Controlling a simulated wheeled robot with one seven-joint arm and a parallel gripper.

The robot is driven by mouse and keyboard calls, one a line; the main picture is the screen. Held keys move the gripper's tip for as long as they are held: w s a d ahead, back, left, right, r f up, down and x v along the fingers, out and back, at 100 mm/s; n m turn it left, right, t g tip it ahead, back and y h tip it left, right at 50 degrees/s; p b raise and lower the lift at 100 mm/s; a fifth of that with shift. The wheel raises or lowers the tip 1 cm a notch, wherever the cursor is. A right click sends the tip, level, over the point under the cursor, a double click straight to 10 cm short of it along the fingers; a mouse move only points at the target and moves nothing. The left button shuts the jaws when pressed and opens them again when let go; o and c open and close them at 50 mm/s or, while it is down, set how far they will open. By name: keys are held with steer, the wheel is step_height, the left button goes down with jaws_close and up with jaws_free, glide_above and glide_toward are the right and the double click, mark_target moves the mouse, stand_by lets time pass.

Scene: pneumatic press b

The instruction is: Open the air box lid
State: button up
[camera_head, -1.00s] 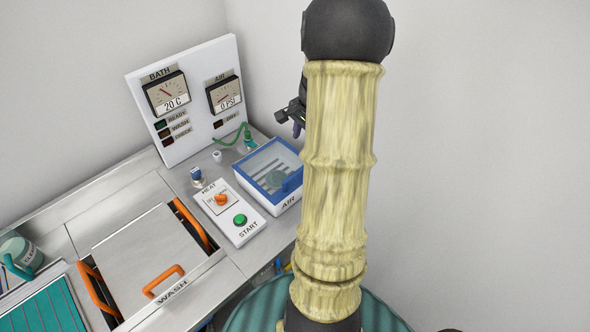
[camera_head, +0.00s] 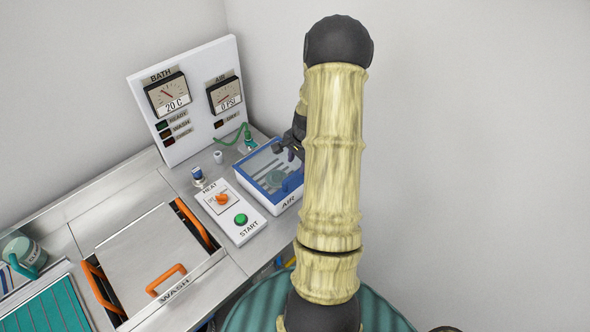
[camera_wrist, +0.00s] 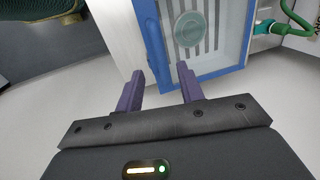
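The air box (camera_head: 262,189) is a white box marked AIR on the counter right of the START panel. Its blue-framed clear lid (camera_head: 247,174) is shut, and a round green-grey part shows through it. In the wrist view the lid's blue frame (camera_wrist: 205,78) and a raised blue handle (camera_wrist: 153,45) on its edge lie beyond my fingers. My gripper (camera_wrist: 158,85) is open and empty, with its two purple fingers apart and the handle a little ahead of them. In the head view my gripper (camera_head: 290,152) is over the lid's right side, partly hidden by my arm.
A panel with HEAT knob and green START button (camera_head: 241,219) stands left of the box. A green hose (camera_head: 237,134) and fitting are behind it. The gauge board (camera_head: 190,98) stands at the back. The WASH lid (camera_head: 150,255) with orange handles is at left.

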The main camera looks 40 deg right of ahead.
mark_target(294, 174)
steer(key=shift+w+a+f+p, duration=0.1)
steer(key=shift+w+f+p, duration=0.1)
steer(key=shift+f, duration=0.8)
steer(key=shift+w+d+f+p, duration=0.15)
steer(key=shift+w+f, duration=0.1)
steer(key=shift+f, duration=0.75)
steer(key=shift+w+a+f+p, duration=0.15)
steer(key=shift+w+f+p, duration=0.05)
steer(key=shift+f, duration=0.8)
jaws_close()
